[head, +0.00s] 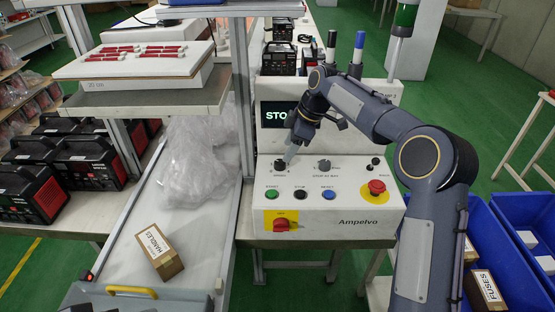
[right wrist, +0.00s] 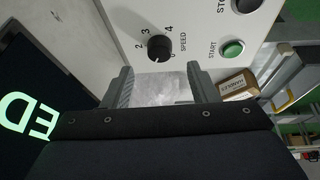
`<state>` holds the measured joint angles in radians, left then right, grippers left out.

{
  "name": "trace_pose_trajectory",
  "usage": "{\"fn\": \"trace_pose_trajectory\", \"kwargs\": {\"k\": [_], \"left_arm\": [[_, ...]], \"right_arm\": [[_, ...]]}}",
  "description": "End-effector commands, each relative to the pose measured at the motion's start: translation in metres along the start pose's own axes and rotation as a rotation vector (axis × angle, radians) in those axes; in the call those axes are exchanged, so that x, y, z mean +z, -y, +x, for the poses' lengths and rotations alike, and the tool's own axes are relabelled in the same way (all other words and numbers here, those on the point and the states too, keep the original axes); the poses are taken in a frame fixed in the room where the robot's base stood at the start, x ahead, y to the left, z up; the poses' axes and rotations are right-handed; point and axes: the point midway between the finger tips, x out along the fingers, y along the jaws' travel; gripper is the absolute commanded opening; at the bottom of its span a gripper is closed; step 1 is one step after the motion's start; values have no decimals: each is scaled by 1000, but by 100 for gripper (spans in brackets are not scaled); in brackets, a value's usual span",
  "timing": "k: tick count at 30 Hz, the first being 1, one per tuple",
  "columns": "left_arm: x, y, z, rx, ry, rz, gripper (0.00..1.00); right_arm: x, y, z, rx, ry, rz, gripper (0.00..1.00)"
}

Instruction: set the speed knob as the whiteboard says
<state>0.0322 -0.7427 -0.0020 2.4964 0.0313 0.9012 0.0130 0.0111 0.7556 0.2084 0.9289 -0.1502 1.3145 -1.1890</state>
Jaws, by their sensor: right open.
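The black speed knob (head: 281,163) is at the upper left of the white Ampelvo control panel (head: 330,222). In the right wrist view the speed knob (right wrist: 158,48) sits beside the printed numbers 2, 3 and 4 and the word SPEED; I cannot tell its exact setting. My right gripper (head: 291,154) is just over the knob in the head view. In the right wrist view my right gripper (right wrist: 160,82) is open and empty, its two fingers apart and the knob beyond their tips. No readable whiteboard is in view. My left gripper is not in view.
A second knob (head: 324,164), green start button (head: 271,194), blue button (head: 328,194), red emergency stop (head: 376,187) and red switch (head: 284,225) are on the panel. A dark screen (head: 275,115) stands behind. A handles box (head: 158,251) lies left; blue bins (head: 515,265) stand right.

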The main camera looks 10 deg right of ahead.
Motion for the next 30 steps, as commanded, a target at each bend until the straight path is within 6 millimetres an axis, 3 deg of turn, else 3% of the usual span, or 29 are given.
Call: {"fn": "trace_pose_trajectory", "kwargs": {"k": [9,21,30], "left_arm": [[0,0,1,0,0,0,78],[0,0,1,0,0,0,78],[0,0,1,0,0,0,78]], "right_arm": [[1,1,48,-1,2,2,53],[0,0,57,1,1,3,53],[0,0,57,1,0,3,14]]}}
